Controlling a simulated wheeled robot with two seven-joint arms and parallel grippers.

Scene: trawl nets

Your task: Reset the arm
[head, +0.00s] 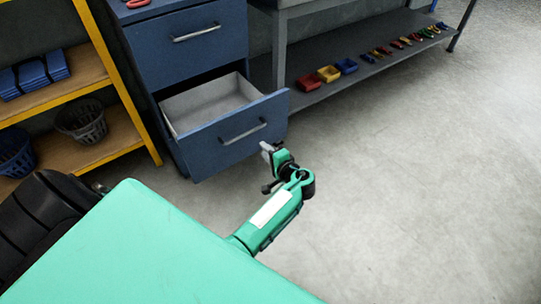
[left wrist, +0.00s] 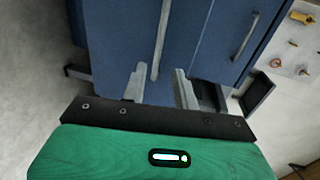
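My left gripper (head: 267,150) is just in front of the pulled-out blue drawer (head: 213,139), near the right part of its front. In the left wrist view its two fingers (left wrist: 159,72) stand apart with nothing held between them. The drawer's metal handle (head: 243,131) shows in the left wrist view as a long grey bar (left wrist: 160,40), beyond the gap between the fingers. I cannot tell whether the fingers touch the handle or drawer. The visible part of the drawer's inside is empty. My right gripper is in neither view.
A closed drawer (head: 190,45) sits above the open one. A yellow shelf rack (head: 75,92) with baskets and blue bins stands left. A low grey shelf (head: 360,70) with several coloured bins and small items runs along the back. The floor (head: 430,180) at right is clear.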

